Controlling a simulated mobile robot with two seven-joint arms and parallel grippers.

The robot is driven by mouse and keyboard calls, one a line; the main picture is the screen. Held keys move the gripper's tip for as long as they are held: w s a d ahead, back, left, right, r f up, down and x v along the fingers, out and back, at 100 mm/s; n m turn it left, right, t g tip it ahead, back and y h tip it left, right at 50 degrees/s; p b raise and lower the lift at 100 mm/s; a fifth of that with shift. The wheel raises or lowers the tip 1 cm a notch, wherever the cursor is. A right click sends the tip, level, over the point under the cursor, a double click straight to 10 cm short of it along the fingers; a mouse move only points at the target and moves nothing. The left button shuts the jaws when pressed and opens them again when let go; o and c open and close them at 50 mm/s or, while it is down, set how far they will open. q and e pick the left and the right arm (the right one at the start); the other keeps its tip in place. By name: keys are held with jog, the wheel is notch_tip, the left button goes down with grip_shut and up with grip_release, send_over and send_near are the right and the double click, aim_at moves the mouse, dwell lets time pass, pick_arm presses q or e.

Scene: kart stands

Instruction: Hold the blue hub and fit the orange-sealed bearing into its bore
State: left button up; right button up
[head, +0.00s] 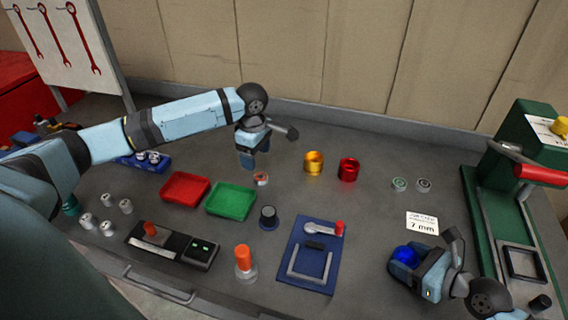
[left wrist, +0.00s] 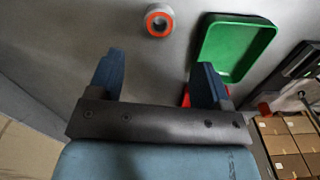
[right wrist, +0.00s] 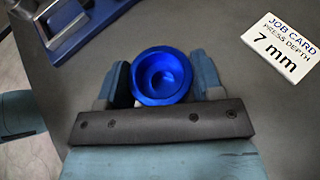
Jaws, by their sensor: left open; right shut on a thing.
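The blue hub (head: 406,254) is between the jaws of my right gripper (head: 409,262) at the front right of the bench. The right wrist view shows the hub (right wrist: 161,76) with its bore facing the camera and empty, and the gripper's fingers (right wrist: 161,82) on both sides of it. The orange-sealed bearing (head: 262,179) lies on the bench just right of the green tray. In the left wrist view the bearing (left wrist: 159,20) lies beyond the open fingertips. My left gripper (head: 247,160) is open and empty, above the bench near the bearing.
A green tray (head: 231,213) and a red tray (head: 185,202) lie left of the bearing. Gold (head: 314,163) and red (head: 348,169) hubs stand behind. Green-sealed (head: 399,184) and dark-sealed (head: 424,185) bearings lie further right. A job card (head: 422,223) reads 7 mm. A green press (head: 490,220) stands right.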

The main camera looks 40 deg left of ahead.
aim_at(261, 176)
pick_arm(q)
jog(key=f, duration=0.5)
jog(key=d+f, duration=0.1)
jog(key=f, duration=0.1)
jog(key=shift+w+f, duration=0.2)
jog(key=shift+f, duration=0.05)
jog(key=shift+c, duration=0.5)
jog(key=c, duration=1)
jog(key=shift+c, duration=0.2)
jog(key=shift+r, duration=0.15)
notch_tip(261, 176, up, 10)
